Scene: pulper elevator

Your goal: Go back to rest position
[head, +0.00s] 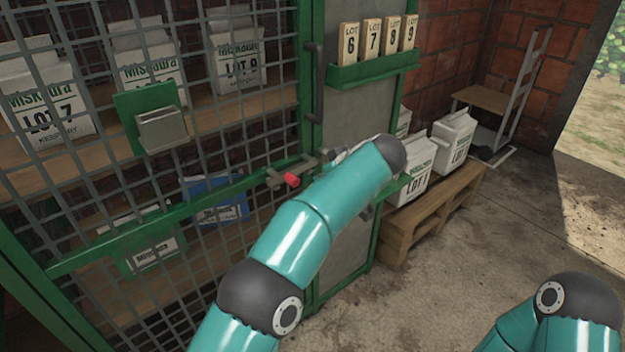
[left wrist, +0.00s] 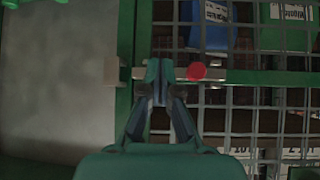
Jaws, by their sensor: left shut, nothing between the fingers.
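My left gripper (left wrist: 159,72) is shut and empty in the left wrist view. Its fingertips are at the metal latch bar (left wrist: 128,73) across the green door frame; I cannot tell whether they touch it. The latch's red knob (left wrist: 196,71) is just right of the fingertips. In the head view my left arm reaches up from the bottom middle and mostly hides its gripper near the latch, whose red knob (head: 291,179) shows on the mesh door. My right arm shows at the bottom right; its gripper is out of view.
The green-framed mesh cage (head: 180,215) holds white lot bags and a blue packet (head: 214,197). A green rack (head: 372,71) carries numbered lot tags. A wooden pallet (head: 433,206) with white bags stands beyond. A hand truck (head: 521,95) stands at the back. Floor at right is clear.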

